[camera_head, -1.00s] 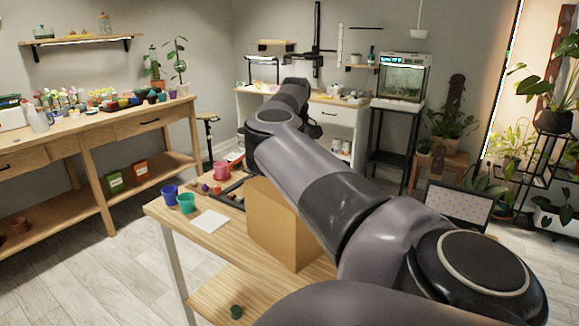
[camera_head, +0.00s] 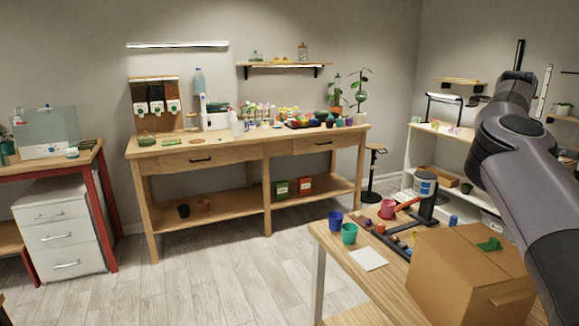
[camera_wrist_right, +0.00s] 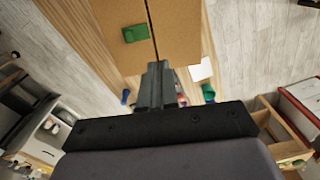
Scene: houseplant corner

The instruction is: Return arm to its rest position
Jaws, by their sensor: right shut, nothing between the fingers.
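My right arm comes in from the right side of the head view and reaches up and away over the table. Its far end is at the upper right, where the gripper itself is hard to make out. In the right wrist view my right gripper (camera_wrist_right: 157,68) is shut with nothing in its fingers. It points down past the cardboard box (camera_wrist_right: 185,30), which lies below it with a green piece (camera_wrist_right: 135,33) on top. The box (camera_head: 455,275) and green piece (camera_head: 490,244) also show in the head view. My left gripper is not in view.
The wooden table (camera_head: 345,290) holds a blue cup (camera_head: 335,221), a teal cup (camera_head: 349,234), a white card (camera_head: 368,259), a pink cup (camera_head: 387,209) and a dark-framed tray. A long workbench (camera_head: 240,150) stands behind. The floor (camera_head: 230,270) between them is clear.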

